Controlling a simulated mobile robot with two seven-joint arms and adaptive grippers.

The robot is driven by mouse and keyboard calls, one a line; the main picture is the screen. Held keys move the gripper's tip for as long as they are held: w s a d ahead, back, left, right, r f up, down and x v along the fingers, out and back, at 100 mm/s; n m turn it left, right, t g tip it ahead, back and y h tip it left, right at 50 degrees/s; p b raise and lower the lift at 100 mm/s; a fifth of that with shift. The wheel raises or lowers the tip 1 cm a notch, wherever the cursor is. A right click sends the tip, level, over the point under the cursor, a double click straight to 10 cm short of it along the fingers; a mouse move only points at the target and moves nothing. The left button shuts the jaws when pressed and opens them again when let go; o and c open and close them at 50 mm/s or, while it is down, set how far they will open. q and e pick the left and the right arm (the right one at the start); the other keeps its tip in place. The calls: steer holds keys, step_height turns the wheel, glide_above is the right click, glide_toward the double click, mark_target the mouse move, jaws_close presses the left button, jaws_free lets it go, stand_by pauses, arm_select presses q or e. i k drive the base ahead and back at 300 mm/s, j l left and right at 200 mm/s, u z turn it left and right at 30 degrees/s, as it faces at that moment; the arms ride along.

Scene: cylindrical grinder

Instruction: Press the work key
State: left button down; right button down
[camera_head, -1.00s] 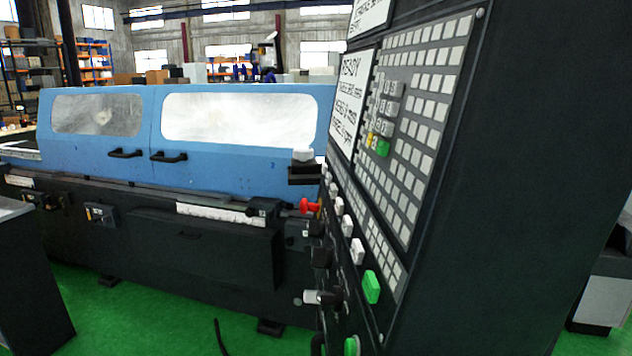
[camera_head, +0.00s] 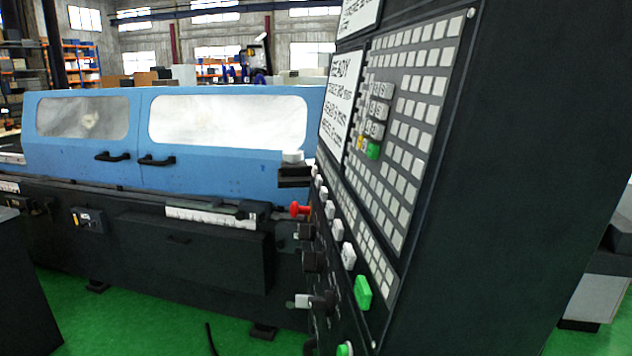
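The control panel (camera_head: 398,130) of the grinder stands at the right, seen at a steep angle. It carries many grey keys, a white display (camera_head: 341,105) reading READY, and white buttons. A small green key (camera_head: 373,151) sits beside a yellow key (camera_head: 361,143) near the display. A larger green button (camera_head: 362,292) is lower on the panel, and another green button (camera_head: 344,349) is at the bottom edge. I cannot read which is the work key. Neither gripper is in view.
The blue grinder enclosure (camera_head: 200,182) with two windows and black handles stands at the left. A red knob (camera_head: 299,210) sticks out near the panel's left edge. A dark cabinet (camera_head: 25,300) is at the lower left. Green floor (camera_head: 150,315) is open in front.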

mark_target(319, 180)
steer(key=i+j+z, duration=0.15)
steer(key=j+z, duration=0.2)
steer(key=i+j+z, duration=0.1)
steer(key=j+z, duration=0.55)
steer(key=i+j+z, duration=0.1)
steer(key=j, duration=1)
steer(key=i+j, duration=0.1)
steer(key=j, duration=1.05)
steer(key=z, duration=0.05)
